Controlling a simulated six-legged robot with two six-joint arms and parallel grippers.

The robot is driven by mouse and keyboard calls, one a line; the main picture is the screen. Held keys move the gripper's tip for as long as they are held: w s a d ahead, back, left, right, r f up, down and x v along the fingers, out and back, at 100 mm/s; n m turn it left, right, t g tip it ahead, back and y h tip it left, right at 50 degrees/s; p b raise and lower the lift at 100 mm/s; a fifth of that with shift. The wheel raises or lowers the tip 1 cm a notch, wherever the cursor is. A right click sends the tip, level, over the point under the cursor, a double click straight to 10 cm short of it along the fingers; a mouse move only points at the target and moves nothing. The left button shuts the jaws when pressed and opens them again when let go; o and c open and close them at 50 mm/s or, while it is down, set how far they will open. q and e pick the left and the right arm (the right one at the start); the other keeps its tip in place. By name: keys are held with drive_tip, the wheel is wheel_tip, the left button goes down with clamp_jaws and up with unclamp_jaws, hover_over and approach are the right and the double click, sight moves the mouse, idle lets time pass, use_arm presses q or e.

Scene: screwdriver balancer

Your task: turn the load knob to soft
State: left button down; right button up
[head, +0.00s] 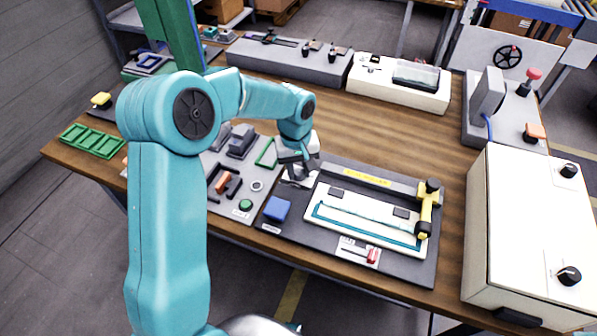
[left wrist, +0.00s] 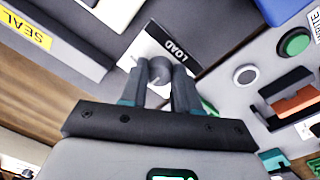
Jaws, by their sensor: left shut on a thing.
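The load knob (left wrist: 160,70) is a small grey knob on a white plate marked LOAD (left wrist: 176,50) in the left wrist view. My left gripper (left wrist: 160,88) has its two fingers on either side of the knob and is shut on it. In the head view my left gripper (head: 297,177) points down at the back left of the dark station board (head: 400,264), and it hides most of the knob. I cannot read a soft mark or see which way the knob points. My right gripper is in neither view.
A blue block (head: 277,209) and a green button (head: 245,204) are close to the gripper. A cream cabinet (head: 530,235) stands at the right.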

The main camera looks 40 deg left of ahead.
use_arm(q)
drive_tip(key=shift+w+n, duration=0.1)
drive_tip(key=shift+n, duration=0.3)
drive_tip(key=c, duration=0.8)
unclamp_jaws()
drive_tip(key=shift+a, duration=0.1)
drive_tip(key=r, duration=1.6)
drive_tip(key=shift+s+a+r, duration=0.15)
drive_tip(key=shift+s+a, duration=0.1)
drive_tip(key=shift+s, duration=0.05)
